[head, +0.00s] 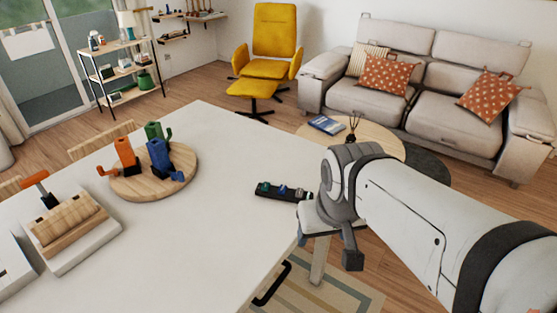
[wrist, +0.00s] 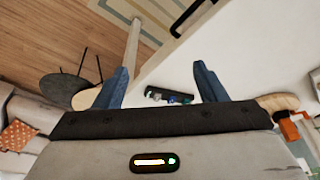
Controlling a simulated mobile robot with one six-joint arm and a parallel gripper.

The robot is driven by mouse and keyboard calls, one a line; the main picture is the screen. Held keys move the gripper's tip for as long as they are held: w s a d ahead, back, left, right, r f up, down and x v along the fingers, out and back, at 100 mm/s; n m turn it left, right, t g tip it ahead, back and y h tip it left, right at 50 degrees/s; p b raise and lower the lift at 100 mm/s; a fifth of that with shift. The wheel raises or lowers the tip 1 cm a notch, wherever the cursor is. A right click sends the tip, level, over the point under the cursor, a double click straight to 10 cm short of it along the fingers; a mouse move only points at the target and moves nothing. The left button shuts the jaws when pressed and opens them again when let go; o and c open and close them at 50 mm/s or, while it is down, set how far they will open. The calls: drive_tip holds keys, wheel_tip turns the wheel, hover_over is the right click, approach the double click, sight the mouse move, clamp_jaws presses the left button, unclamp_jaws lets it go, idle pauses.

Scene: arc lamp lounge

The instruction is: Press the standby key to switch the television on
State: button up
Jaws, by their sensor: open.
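A black strip (head: 270,191) with several small coloured keys, among them a green and a blue one, lies on the white table near its right edge. It also shows in the wrist view (wrist: 153,94), between my fingers and beyond the gripper body. Which key is the standby key I cannot tell. My gripper (wrist: 160,68) is open and empty, its two blue fingers spread wide, and it appears apart from the strip. No television is in view.
On the white table (head: 225,240) stand a round wooden board (head: 120,190) with orange, green and blue objects and a wooden-topped white block (head: 70,240). Between them and the strip the table is clear. A low round table (head: 385,140) and sofa lie beyond.

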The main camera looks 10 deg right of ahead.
drive_tip(key=shift+c, duration=0.3)
clamp_jaws()
idle(0.7)
idle(1.0)
